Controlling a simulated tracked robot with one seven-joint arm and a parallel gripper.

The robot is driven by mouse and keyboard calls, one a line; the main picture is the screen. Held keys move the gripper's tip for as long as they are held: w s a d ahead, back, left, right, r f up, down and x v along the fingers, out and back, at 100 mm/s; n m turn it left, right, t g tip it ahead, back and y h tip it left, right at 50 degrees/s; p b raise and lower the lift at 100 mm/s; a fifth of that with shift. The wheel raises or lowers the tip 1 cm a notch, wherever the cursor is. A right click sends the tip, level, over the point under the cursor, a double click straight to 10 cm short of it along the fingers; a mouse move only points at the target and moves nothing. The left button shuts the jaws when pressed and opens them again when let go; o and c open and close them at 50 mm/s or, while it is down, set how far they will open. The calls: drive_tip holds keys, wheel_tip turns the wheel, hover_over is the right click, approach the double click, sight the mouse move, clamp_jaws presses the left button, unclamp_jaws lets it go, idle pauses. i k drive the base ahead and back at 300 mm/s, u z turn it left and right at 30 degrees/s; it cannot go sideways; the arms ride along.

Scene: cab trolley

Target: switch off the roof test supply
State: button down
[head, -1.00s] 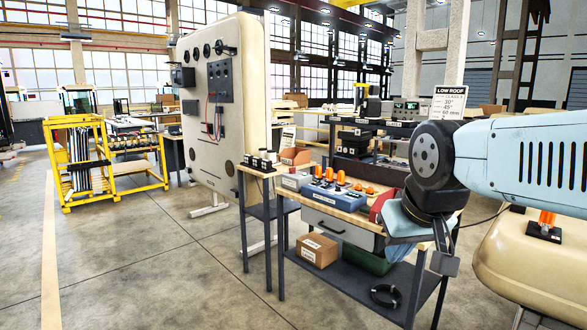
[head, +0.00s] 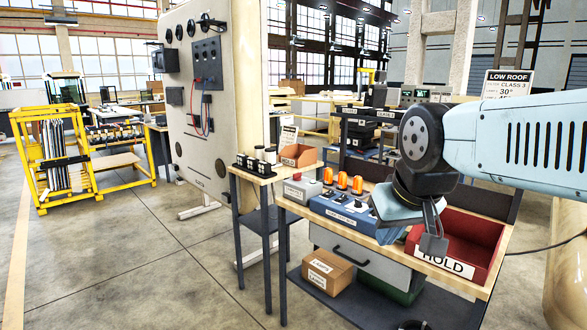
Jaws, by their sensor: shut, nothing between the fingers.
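No label reading "roof test supply" can be made out. A large cream upright panel (head: 208,120) behind on the left carries a dark socket plate with red and blue leads. My gripper (head: 433,248) is shut and empty, pointing down in front of the red bin, right of the blue box. My wrist hides the blue box's right end.
The red bin (head: 458,262) marked HOLD fills the trolley's right end. A small side table (head: 250,172) holds dark-based items and an orange-brown tray. A cardboard box (head: 326,271) sits on the lower shelf. Open floor (head: 140,270) lies to the left.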

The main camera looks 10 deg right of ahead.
sight(296, 177)
drive_tip(key=u, duration=0.05)
drive_tip(key=i, duration=1.6)
drive_tip(key=z, duration=0.1)
